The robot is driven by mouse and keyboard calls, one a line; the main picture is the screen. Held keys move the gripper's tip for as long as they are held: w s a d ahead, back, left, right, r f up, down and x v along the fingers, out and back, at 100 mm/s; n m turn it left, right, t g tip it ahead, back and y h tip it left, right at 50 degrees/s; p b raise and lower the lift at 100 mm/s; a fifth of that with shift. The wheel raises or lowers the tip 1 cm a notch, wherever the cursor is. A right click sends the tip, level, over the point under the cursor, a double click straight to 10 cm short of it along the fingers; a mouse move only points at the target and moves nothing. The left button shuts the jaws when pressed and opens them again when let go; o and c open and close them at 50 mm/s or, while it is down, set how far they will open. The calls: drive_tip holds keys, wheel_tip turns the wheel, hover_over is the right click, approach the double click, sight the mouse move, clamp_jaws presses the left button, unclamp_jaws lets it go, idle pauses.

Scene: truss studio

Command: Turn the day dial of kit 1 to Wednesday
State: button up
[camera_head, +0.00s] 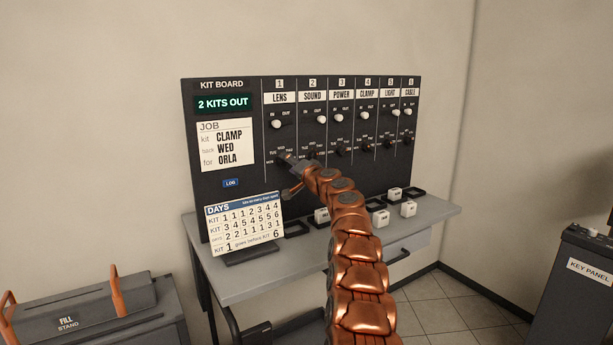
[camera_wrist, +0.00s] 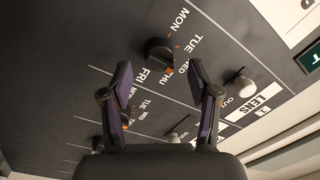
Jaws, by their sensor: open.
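The kit 1 day dial (camera_wrist: 160,54) is a dark knob with an orange mark on the black kit board (camera_head: 227,204), ringed by MON to FRI. The mark appears to face TUE, though its exact setting is hard to tell. My gripper (camera_wrist: 160,67) is open in the wrist view, with one purple-padded finger on each side of the dial. The fingers look apart from the knob, and nothing is held.
The kit 1 switch (camera_wrist: 239,86) is close to one finger, and the kit 2 dial (camera_wrist: 126,117) is close to the other. A days card (camera_head: 244,224) stands on the shelf (camera_head: 225,277). The job card (camera_head: 227,144) reads CLAMP, WED, ORLA. White blocks and black trays lie below the board.

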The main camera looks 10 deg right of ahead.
drive_tip(key=shift+s+a+f, duration=0.1)
drive_tip(key=shift+s+f, duration=0.1)
drive_tip(key=shift+s, duration=0.2)
drive_tip(key=v, duration=0.8)
drive_tip(key=shift+s+d, duration=0.3)
drive_tip(key=shift+s, duration=0.05)
drive_tip(key=shift+s+f, duration=0.1)
idle(0.3)
